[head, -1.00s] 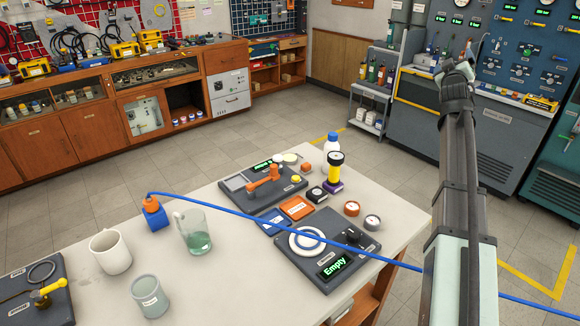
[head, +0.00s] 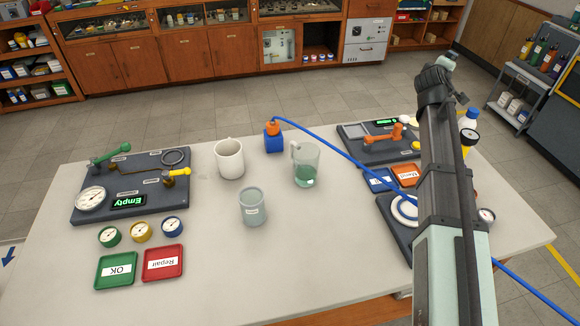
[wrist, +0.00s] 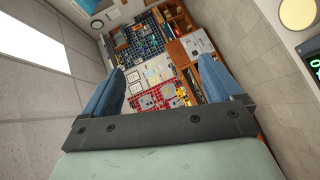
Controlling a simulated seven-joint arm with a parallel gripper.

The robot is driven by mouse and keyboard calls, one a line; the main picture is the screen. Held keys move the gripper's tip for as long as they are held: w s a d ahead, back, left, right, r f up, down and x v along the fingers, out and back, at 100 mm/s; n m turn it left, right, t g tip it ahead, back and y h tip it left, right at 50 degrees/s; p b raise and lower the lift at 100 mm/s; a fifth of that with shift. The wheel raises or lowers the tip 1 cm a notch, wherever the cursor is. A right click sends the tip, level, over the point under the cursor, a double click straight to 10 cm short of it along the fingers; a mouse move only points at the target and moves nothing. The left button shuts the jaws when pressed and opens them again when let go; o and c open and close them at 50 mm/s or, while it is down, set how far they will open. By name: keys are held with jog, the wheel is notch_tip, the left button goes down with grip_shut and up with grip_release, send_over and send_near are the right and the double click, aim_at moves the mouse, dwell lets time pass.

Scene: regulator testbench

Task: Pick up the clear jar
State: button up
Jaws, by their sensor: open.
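A clear glass jar with a handle (head: 308,160) stands upright near the middle of the table in the head view, with a greenish lower part and a small white label. A shorter, pale grey-green see-through cup (head: 252,207) with a label stands in front of it to the left; I cannot tell for certain which of the two is the clear jar. My gripper (wrist: 162,70) shows in the wrist view with two blue fingers spread apart and nothing between them. It points out into the room, away from the table objects. Its fingers cannot be made out in the head view.
A white mug (head: 229,160) and a blue block with an orange top (head: 273,139) stand beside the jar. A blue hose (head: 345,150) runs from the block, passing close to the jar. Green (head: 116,269) and red (head: 162,263) trays lie front left. The table's front middle is clear.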

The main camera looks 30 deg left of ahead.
jog(key=s+a+f+n+g, duration=0.1)
jog(key=s+a+f+n, duration=0.2)
jog(key=s+a, duration=0.65)
jog(key=s+a+f+n, duration=0.35)
jog(key=s+a, duration=0.25)
jog(key=a, duration=0.7)
jog(key=s+a+f+n+y, duration=0.1)
jog(key=s+a+f+n, duration=0.15)
jog(key=s+a, duration=0.65)
jog(key=s+a+f+n, duration=0.25)
jog(key=s+a, duration=0.35)
jog(key=s, duration=0.7)
jog(key=s+a+f+n, duration=0.1)
jog(key=s+a+n, duration=0.1)
jog(key=s, duration=0.6)
jog(key=s+a+n, duration=0.2)
jog(key=s, duration=0.6)
jog(key=n+t+h, duration=0.2)
jog(key=t+h, duration=0.1)
jog(key=h, duration=0.2)
send_near(261, 196)
jog(key=v, duration=0.4)
jog(key=shift+s+a+r, duration=0.2)
jog(key=shift+s+r, duration=0.05)
jog(key=shift+d, duration=0.15)
jog(key=shift+w+d, duration=0.15)
jog(key=shift+w, duration=0.2)
jog(key=x, duration=1.3)
jog(key=shift+f, duration=0.2)
